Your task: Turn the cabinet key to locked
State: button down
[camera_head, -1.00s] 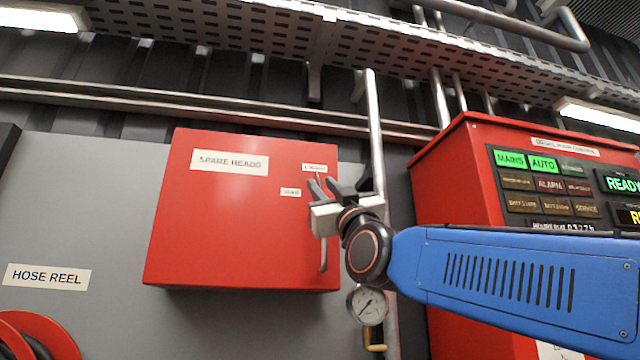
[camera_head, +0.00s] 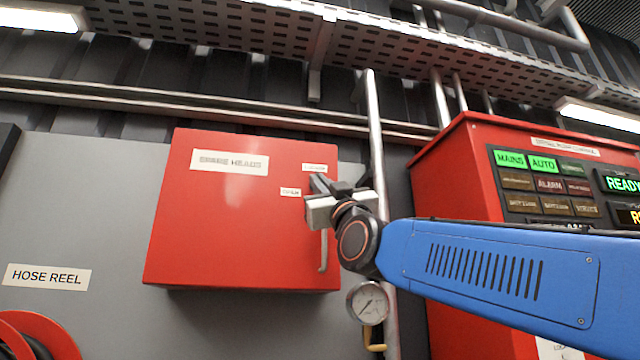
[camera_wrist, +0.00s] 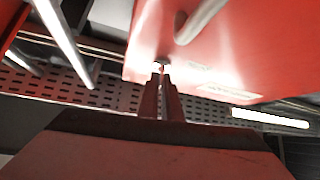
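The red spare heads cabinet (camera_head: 225,225) hangs on the grey panel with its door closed. Its small key (camera_wrist: 162,63) shows in the wrist view on the red door, at the tips of my gripper. In the head view my gripper hides the key and lock. My gripper (camera_head: 328,184) is at the door's upper right, just below a small label (camera_head: 315,168). In the wrist view a narrow gap shows between the fingers of my gripper (camera_wrist: 162,80), in line with the key. Contact with the key cannot be made out.
The cabinet's door handle (camera_head: 323,252) hangs below my gripper. A vertical pipe (camera_head: 376,140) and a pressure gauge (camera_head: 368,303) are close on the right. A red pump control panel (camera_head: 455,180) stands further right. A perforated cable tray (camera_head: 250,30) runs overhead.

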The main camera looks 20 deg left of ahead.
jog(key=shift+s+m, duration=0.1)
jog(key=shift+m, duration=0.3)
jog(key=shift+a+m+t+h, duration=0.1)
jog(key=shift+m+t+h, duration=2.2)
jog(key=shift+m, duration=0.8)
jog(key=c, duration=2)
grip_release()
jog(key=v, duration=1.7)
jog(key=shift+s, duration=0.35)
jog(key=shift+w, duration=0.1)
